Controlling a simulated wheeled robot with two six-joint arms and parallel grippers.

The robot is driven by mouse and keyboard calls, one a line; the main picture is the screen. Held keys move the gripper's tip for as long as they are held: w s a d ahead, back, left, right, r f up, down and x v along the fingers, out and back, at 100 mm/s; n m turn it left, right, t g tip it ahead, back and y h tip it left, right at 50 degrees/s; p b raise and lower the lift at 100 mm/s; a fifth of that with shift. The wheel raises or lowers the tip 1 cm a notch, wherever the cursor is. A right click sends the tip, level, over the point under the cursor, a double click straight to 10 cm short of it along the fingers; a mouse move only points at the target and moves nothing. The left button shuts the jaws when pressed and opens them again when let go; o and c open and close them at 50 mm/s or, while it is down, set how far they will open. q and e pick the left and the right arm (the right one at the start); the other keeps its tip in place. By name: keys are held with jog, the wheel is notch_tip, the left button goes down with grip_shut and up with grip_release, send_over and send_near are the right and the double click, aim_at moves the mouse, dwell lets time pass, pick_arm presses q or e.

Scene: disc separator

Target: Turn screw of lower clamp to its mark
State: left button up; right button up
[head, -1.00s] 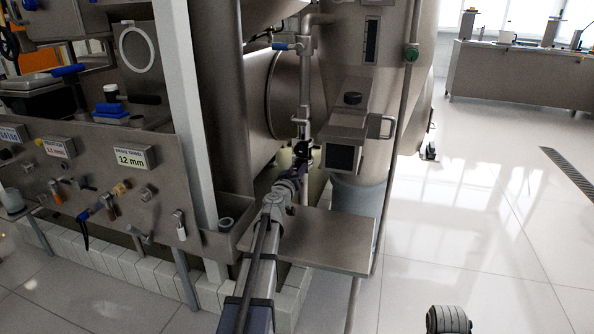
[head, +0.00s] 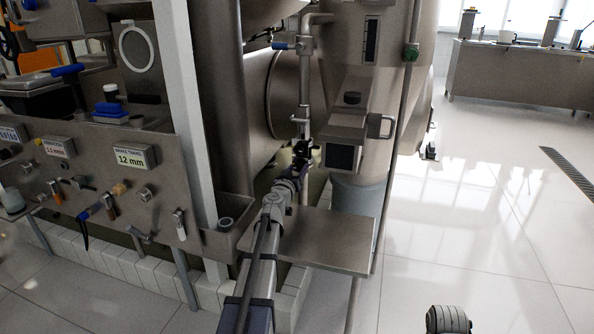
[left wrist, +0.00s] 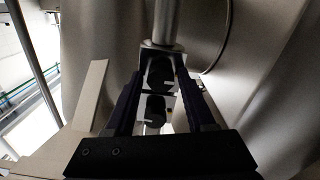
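A vertical steel pipe (head: 305,85) runs down beside the large tank, with clamp-like fittings on it. My left gripper (head: 303,152) is at the lower part of this pipe, and its dark fingers cover the spot where the lower clamp would be.
A steel shelf (head: 335,240) lies below my left arm. A metal box with a handle (head: 345,130) juts out right of the gripper. A control panel (head: 95,165) with labels and knobs stands at the left.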

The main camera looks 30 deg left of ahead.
pick_arm(q)
jog(key=shift+o, duration=1.1)
jog(key=v, duration=0.7)
jog(key=shift+s, duration=0.4)
jog(key=shift+d, duration=0.1)
